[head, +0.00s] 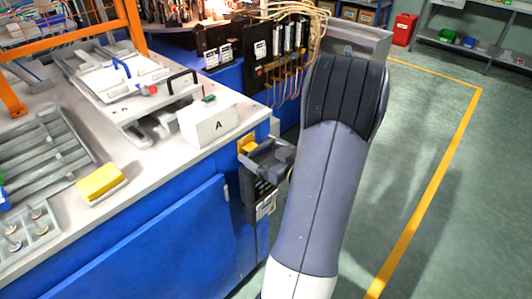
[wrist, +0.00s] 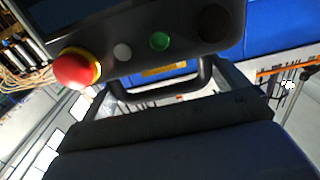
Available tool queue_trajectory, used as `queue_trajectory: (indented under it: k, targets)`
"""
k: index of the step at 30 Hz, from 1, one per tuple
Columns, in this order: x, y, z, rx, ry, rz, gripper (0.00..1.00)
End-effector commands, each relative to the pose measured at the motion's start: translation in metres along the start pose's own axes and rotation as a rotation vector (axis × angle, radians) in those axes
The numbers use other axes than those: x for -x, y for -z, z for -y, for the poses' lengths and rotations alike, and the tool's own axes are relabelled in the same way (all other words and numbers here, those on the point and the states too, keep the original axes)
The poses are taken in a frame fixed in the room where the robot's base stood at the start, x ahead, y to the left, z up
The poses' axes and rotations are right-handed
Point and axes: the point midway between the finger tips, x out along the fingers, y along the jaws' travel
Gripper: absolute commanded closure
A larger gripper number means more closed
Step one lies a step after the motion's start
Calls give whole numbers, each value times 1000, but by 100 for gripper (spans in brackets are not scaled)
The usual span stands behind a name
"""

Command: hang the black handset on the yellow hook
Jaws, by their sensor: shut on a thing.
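The black handset (head: 262,193) is at the side of the blue bench, partly hidden by my arm. In the wrist view the handset (wrist: 190,38) fills the top, with a red stop button, small white and green buttons and a black handle loop below. My gripper (head: 270,157) is shut on the handset, with its grey fingers at the handle's two sides in the wrist view. The yellow hook (head: 247,144) is at the bench edge, just left of my gripper. A yellow patch (wrist: 165,69) shows through the handle's gap; whether the handle touches the hook cannot be told.
The white bench top (head: 150,165) carries a white box marked A (head: 208,125), a yellow block (head: 100,182) and metal fixtures. A black panel with cables (head: 270,62) stands behind the hook. Green floor (head: 420,160) is free at right.

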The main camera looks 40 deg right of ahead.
Motion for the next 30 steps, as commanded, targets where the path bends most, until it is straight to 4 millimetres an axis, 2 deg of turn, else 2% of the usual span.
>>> queue_trajectory:
  k: [9,15,30]
  targets:
    - [-18,-1,0,1,1,-5,77]
    - [-25,-8,0,2,1,-4,77]
    - [-30,-12,0,2,0,-6,77]
